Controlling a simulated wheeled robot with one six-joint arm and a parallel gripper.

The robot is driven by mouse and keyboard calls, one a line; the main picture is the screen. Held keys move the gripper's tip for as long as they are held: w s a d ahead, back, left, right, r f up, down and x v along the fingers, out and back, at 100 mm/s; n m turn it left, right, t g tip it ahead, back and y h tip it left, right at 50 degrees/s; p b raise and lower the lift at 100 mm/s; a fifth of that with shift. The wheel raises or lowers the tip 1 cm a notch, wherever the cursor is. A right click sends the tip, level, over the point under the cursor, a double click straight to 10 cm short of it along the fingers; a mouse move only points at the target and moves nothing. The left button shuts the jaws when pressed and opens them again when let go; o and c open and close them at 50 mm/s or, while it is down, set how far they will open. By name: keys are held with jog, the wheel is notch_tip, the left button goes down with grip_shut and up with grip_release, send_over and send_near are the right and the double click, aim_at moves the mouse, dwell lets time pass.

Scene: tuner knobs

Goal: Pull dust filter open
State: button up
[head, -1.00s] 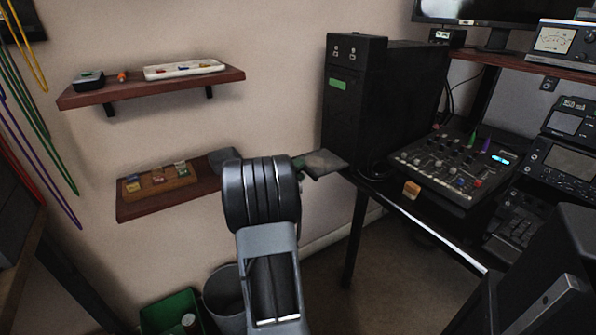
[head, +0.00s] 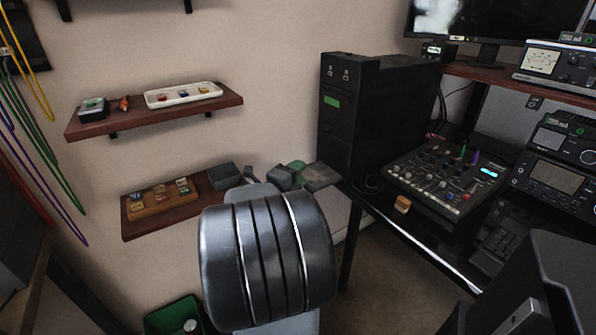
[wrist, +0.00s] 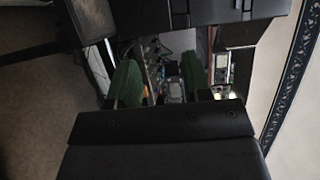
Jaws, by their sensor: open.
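The black computer tower (head: 355,115) stands on the left end of the desk, with a green label on its front. A flat grey-brown plate (head: 322,177) juts out at the tower's foot; I cannot tell for sure that it is the dust filter. My gripper (wrist: 158,80) is open and empty in the wrist view, its two green-padded fingers apart. In that view the tower (wrist: 195,14) lies along the top edge. In the head view my gripper (head: 288,174) is partly hidden behind my arm, left of the plate, and looks close to it. Contact cannot be told.
A mixer (head: 445,185) and a small orange-brown block (head: 403,204) are on the desk right of the tower. Two wall shelves, the upper (head: 150,115) and lower (head: 165,225), hold small items. A green bin (head: 175,315) stands on the floor. Radio gear stands at the right.

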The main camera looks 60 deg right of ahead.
jog(key=shift+s+a+r, duration=0.3)
jog(key=shift+a, duration=0.3)
jog(key=shift+s+a+r, duration=0.25)
jog(key=shift+s+a, duration=0.05)
jog(key=shift+a, duration=0.25)
jog(key=shift+p, duration=0.3)
